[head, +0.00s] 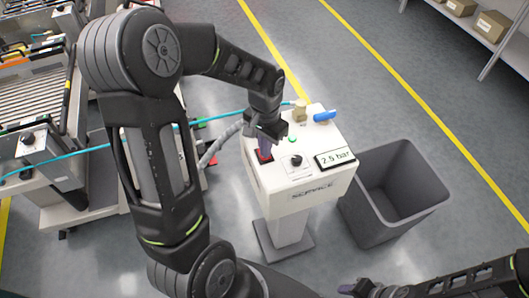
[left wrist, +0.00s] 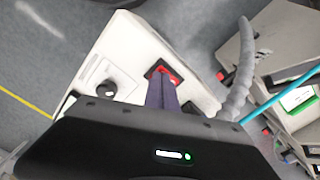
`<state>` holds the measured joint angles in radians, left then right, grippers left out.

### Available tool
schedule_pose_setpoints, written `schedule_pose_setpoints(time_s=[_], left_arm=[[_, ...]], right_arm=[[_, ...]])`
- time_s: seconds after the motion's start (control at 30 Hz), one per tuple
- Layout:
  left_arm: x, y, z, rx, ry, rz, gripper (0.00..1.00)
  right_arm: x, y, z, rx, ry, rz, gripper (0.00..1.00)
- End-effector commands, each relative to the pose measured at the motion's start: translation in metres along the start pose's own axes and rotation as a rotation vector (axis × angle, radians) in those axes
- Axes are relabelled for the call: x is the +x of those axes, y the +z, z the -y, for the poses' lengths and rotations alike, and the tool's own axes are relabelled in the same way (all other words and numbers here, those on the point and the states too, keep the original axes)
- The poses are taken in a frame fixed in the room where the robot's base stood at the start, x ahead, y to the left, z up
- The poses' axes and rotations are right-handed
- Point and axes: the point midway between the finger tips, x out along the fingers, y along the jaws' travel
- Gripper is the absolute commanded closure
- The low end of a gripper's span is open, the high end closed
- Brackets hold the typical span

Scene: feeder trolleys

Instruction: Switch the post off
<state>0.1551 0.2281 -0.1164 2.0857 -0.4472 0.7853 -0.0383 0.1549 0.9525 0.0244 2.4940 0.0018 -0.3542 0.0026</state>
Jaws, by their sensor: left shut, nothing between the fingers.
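The white service post (head: 305,195) stands upright in the middle of the head view. Its top carries a red rocker switch (head: 264,156), a black knob (head: 296,161), a small lit green lamp (head: 292,140) and a display (head: 335,158) reading 2.5 bar. My left gripper (head: 265,147) is shut and empty, its fingertips at the red switch. In the left wrist view the closed fingers (left wrist: 163,92) point down onto the switch (left wrist: 172,72) and cover part of it; I cannot tell whether they touch. My right gripper (head: 355,288) is low at the bottom right, away from the post.
A blue-handled valve (head: 325,116) and brass fitting stand on the post's back edge. A cyan hose (head: 222,119) runs left to a feeder trolley (head: 68,178). A grey bin (head: 390,192) stands right of the post. Shelving with boxes (head: 493,25) is far right.

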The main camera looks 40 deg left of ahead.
Motion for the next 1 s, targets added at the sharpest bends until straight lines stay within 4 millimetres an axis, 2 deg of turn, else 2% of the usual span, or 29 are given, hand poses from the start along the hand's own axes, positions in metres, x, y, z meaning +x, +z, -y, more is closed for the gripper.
schedule_pose_setpoints(time_s=[0.37, 1.0], left_arm=[[0.001, 0.000, 0.000, 0.000, 0.000, 0.000, 1.00], [-0.054, 0.000, 0.000, 0.000, -0.001, -0.001, 1.00]], right_arm=[[0.000, 0.000, 0.000, 0.000, 0.000, 0.000, 0.64], [-0.038, 0.000, 0.015, 0.000, 0.000, 0.000, 0.64]])
